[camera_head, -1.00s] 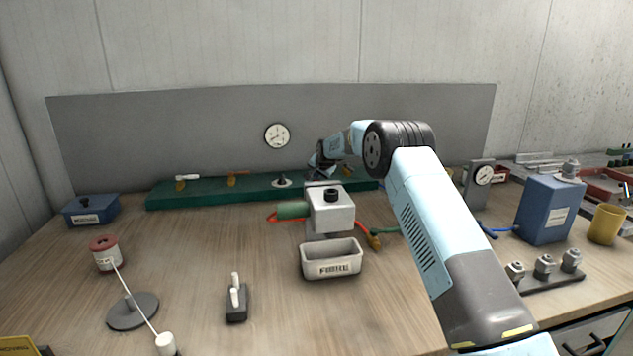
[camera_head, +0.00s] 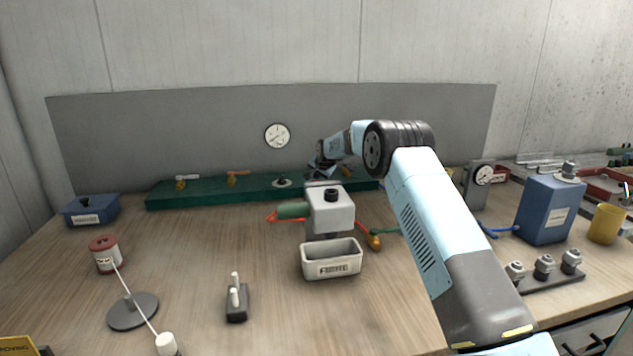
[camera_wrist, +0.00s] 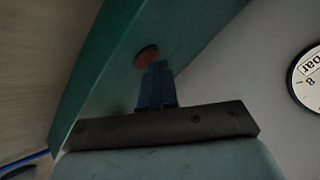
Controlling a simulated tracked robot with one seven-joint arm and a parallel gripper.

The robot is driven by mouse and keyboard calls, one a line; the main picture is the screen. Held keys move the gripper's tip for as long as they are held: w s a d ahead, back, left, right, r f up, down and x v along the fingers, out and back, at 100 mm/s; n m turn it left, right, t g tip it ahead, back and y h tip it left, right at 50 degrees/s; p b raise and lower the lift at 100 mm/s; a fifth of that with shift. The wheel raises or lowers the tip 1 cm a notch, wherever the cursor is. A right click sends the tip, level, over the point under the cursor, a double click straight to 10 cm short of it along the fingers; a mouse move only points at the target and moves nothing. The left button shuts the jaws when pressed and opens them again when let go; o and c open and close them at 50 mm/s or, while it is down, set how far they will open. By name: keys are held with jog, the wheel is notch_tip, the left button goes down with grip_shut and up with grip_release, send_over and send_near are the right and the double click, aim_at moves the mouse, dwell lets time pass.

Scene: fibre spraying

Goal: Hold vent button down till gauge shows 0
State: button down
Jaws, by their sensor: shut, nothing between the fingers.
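In the wrist view, a round reddish-brown button (camera_wrist: 146,55) sits on the green board (camera_wrist: 98,85). My gripper (camera_wrist: 157,72) is shut and empty, its dark blue fingertips overlapping the button's lower right edge; I cannot tell whether they touch or press it. In the head view, my gripper (camera_head: 317,172) is at the green board (camera_head: 215,193), and the button cannot be made out there. A round white gauge (camera_head: 277,136) is on the grey back panel, its reading too small to tell. A dial marked "bar" shows partly in the wrist view (camera_wrist: 309,80), its needle out of frame.
Valves with a white handle (camera_head: 187,178) and an orange handle (camera_head: 237,174) stand on the board's left part. A grey hopper block (camera_head: 330,208) and white tray (camera_head: 331,262) stand in front. A second dial (camera_head: 483,175) and blue tank (camera_head: 550,208) are at right.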

jog(key=shift+r, duration=0.1)
dwell(0.7)
jog(key=shift+r, duration=0.75)
jog(key=shift+r, duration=0.15)
jog(key=shift+r, duration=2.35)
